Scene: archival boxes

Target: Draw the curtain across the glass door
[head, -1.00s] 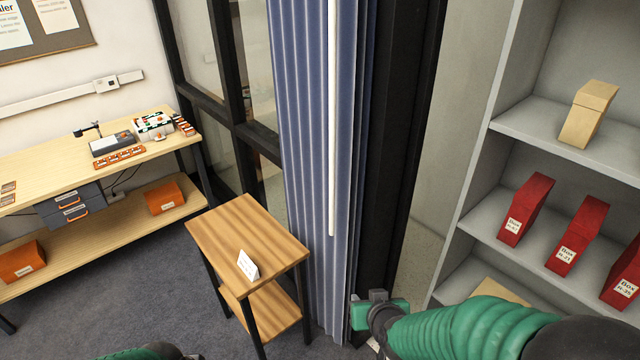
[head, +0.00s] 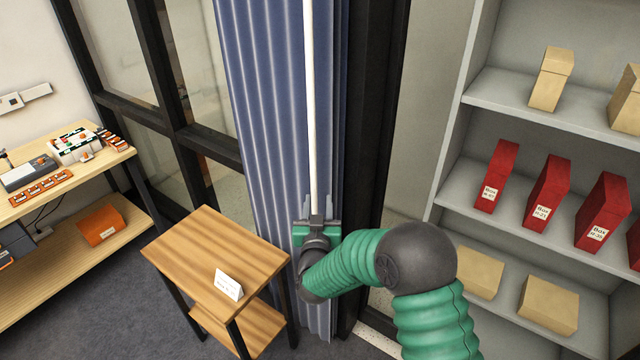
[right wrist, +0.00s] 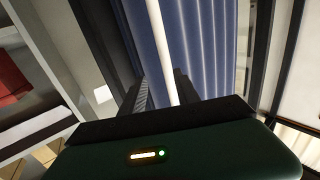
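The blue pleated curtain (head: 275,120) hangs gathered in a narrow bunch beside the dark-framed glass door (head: 190,60). A white wand (head: 310,110) hangs down its front. My right gripper (head: 316,218) is at the lower part of the wand, in front of the curtain. In the right wrist view, its two fingers (right wrist: 160,92) stand apart with the wand (right wrist: 160,45) passing between them, nearer the right finger. The curtain (right wrist: 205,45) fills the background there. The wand's lower end is hidden by the gripper. My left gripper is not in view.
A small wooden side table (head: 215,245) with a white card (head: 229,285) stands close left of my right gripper. Grey shelves (head: 540,115) with red and tan boxes stand at right. A workbench (head: 95,180) is at far left.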

